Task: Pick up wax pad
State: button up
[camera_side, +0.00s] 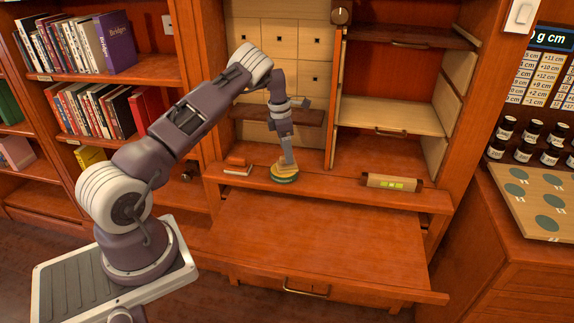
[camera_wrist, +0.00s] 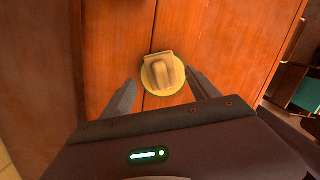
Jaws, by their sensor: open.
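The wax pad is a round yellow disc with a raised tan grip on top; I take it to be the disc (camera_side: 285,178) on the wooden ledge in the side view, where its edge looks dark green. In the wrist view the pad (camera_wrist: 176,90) lies just ahead of my fingers, its grip lined up with the gap between them. My gripper (camera_side: 289,162) points down right over the pad. My gripper (camera_wrist: 161,77) is open, with one finger to either side of the pad's grip. I cannot tell whether the fingers touch it.
A small red-and-white item (camera_side: 238,167) lies left of the pad on the ledge. A wooden level with a yellow-green vial (camera_side: 392,183) lies to the right. Open cubbies rise behind the ledge. The pull-out desk board (camera_side: 320,240) in front is clear.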

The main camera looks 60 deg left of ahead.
notch_tip(320, 180, down, 4)
jog(key=shift+d+r, duration=0.1)
jog(key=shift+r, duration=0.05)
grip_shut()
notch_tip(320, 180, up, 10)
jog(key=shift+w+r, duration=0.1)
dwell(0.4)
jog(key=c, duration=0.9)
grip_release()
jog(key=c, duration=0.4)
